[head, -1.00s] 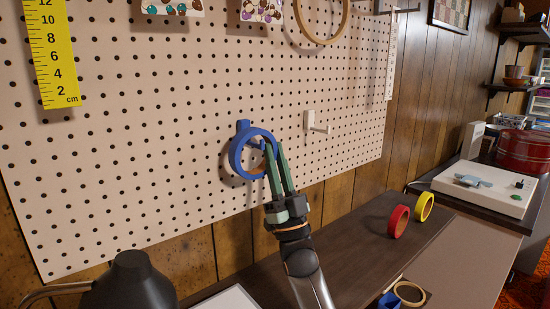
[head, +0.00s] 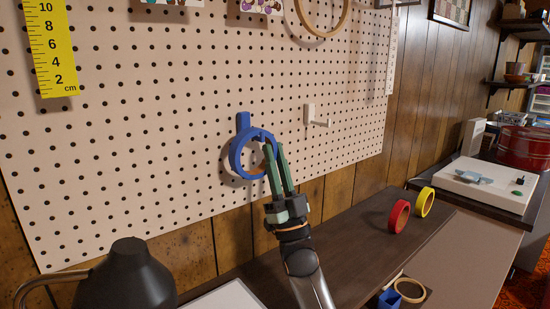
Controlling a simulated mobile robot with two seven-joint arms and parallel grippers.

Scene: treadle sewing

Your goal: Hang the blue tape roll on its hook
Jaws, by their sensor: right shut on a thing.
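The blue tape roll (head: 237,166) is held upright in front of the pegboard, its open ring facing out. My right gripper (head: 271,148) comes up from below and is shut on the right side of the ring. The blue hook (head: 243,121) is on the board, with its backplate showing just above the top of the roll. The roll's top edge covers the lower part of the hook. I cannot tell clearly whether the hook's peg passes through the ring or whether the roll rests on it. My left gripper is not in view.
A white hook (head: 316,116) sticks out of the pegboard (head: 170,150) to the right. Red (head: 399,216) and yellow (head: 424,202) tape rolls stand on the dark shelf (head: 345,238) below. A black lamp-like object (head: 126,279) is at the lower left.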

